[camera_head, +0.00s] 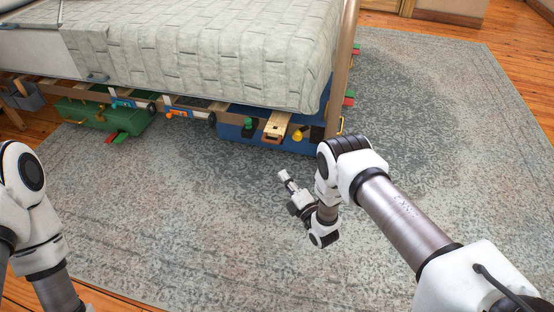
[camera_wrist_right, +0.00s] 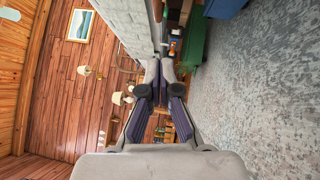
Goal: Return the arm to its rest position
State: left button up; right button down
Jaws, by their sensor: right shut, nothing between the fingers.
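My right arm reaches in from the right of the head view, and its gripper (camera_head: 284,176) hangs above the patterned rug, in front of the bed. The right gripper is shut with nothing between its fingers. Its two fingers also show in the right wrist view (camera_wrist_right: 160,70), meeting at the tips. My left arm shows at the left edge of the head view, but its gripper is out of the picture.
The bed (camera_head: 200,50) fills the back left. Under it are a green case (camera_head: 95,115) and a blue case (camera_head: 235,133), with toys and blocks around them. The grey-blue rug (camera_head: 430,130) is clear to the right and in front.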

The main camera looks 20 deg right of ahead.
notch_tip(320, 180, up, 7)
jog(key=s+m+g+p, duration=0.1)
jog(key=p, duration=0.1)
jog(key=s+d+f+m+g+h+p, duration=0.15)
jog(key=s+f+m+g, duration=0.25)
jog(key=s+m+g, duration=1)
jog(key=s+d+f+m+g+h, duration=0.1)
jog(key=s+f+m+g+h, duration=0.4)
jog(key=s, duration=1.8)
pick_arm(q)
notch_tip(320, 180, up, 42)
jog(key=p, duration=3.7)
jog(key=shift+f, duration=0.15)
pick_arm(e)
notch_tip(320, 180, up, 39)
jog(key=m+y, duration=0.2)
jog(key=shift+a+t, duration=0.2)
jog(key=shift+t, duration=0.2)
pick_arm(q)
jog(key=shift+s+p, duration=0.1)
jog(key=shift+p, duration=0.2)
pick_arm(e)
jog(key=shift+y, duration=0.25)
